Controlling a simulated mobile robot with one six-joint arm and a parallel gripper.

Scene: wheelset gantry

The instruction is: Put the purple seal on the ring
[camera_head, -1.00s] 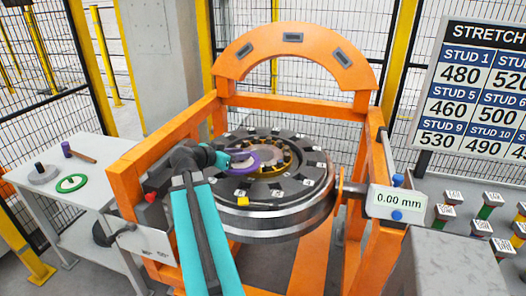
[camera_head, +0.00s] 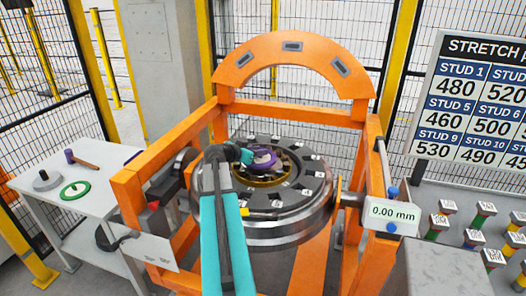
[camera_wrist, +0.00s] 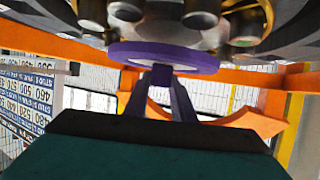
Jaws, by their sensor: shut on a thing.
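The purple seal (camera_head: 262,160) is a flat ring held over the middle of the big grey round assembly. My gripper (camera_head: 246,155) is shut on its left side. In the wrist view the purple seal (camera_wrist: 118,52) shows edge-on, close under dark metal parts, with my gripper (camera_wrist: 162,82) on its near edge. A brass-coloured ring (camera_head: 268,182) shows around and below the seal inside the assembly. The seal looks roughly centred over it; whether they touch, I cannot tell.
An orange frame (camera_head: 122,192) with an arch (camera_head: 330,62) surrounds the assembly (camera_head: 285,228). A white side table (camera_head: 110,172) at left holds a green ring (camera_head: 75,192), a mallet (camera_head: 82,160) and a grey disc (camera_head: 45,180). A gauge (camera_head: 392,215) stands at right.

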